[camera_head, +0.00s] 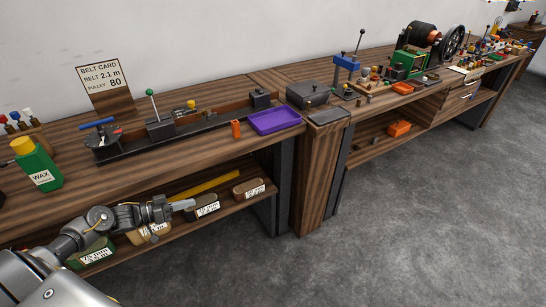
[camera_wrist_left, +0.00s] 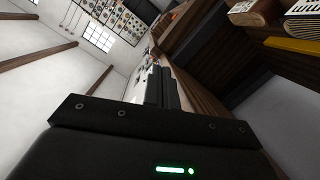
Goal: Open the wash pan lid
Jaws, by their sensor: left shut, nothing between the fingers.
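A dark grey lidded box, which looks like the wash pan (camera_head: 308,94), sits on the bench top near the middle of the head view. Its flat lid lies shut on it, with a small dark knob on top. My left gripper (camera_head: 184,205) is shut and empty in front of the lower shelf, well to the left of the pan and below it. Its closed fingers also show in the left wrist view (camera_wrist_left: 160,88). The pan cannot be made out in that view. My right gripper is not in view.
A purple tray (camera_head: 274,121) and a small orange cylinder (camera_head: 236,129) are left of the pan. A green wax bottle (camera_head: 37,166) stands at far left. The floor (camera_head: 420,190) in front is clear.

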